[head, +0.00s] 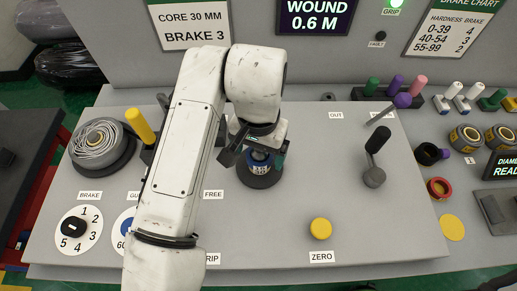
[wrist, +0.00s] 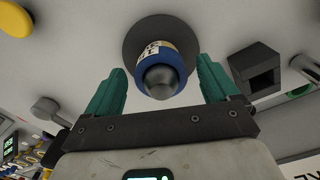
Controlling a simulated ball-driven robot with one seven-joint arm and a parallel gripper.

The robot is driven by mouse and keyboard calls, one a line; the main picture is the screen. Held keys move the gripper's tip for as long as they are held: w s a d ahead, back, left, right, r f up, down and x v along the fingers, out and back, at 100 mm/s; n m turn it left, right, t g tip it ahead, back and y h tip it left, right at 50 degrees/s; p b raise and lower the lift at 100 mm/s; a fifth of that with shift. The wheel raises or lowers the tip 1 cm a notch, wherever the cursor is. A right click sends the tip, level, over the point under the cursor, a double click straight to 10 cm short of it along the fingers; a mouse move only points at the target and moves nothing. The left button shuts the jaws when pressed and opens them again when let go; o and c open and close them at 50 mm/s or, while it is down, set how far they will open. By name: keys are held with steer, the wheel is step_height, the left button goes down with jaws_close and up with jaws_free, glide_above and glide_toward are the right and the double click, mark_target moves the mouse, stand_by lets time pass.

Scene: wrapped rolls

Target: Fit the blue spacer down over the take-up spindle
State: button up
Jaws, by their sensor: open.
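The blue spacer (wrist: 141,78) is a ring around the take-up spindle (wrist: 160,80), whose rounded dark tip pokes out through it in the wrist view. A pale labelled core (wrist: 152,48) is on the spindle between the spacer and the dark round base (wrist: 132,36). I cannot tell whether spacer and core touch. My gripper (wrist: 160,65) is open, its two green fingers on either side of the spindle, with gaps to the spacer. In the head view my arm partly hides the spindle, and its dark base (head: 260,180) shows below the gripper (head: 264,152).
A wire-wound roll (head: 97,143) and yellow-handled lever (head: 140,126) stand left of my arm. A black-knobbed lever (head: 375,160) stands right, and a yellow ZERO button (head: 320,229) is in front. Coloured pegs and rings line the right side. The panel between spindle and right lever is clear.

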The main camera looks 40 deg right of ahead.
step_height(320, 180, up, 11)
stand_by(0.7)
steer(key=shift+f, duration=0.15)
stand_by(0.3)
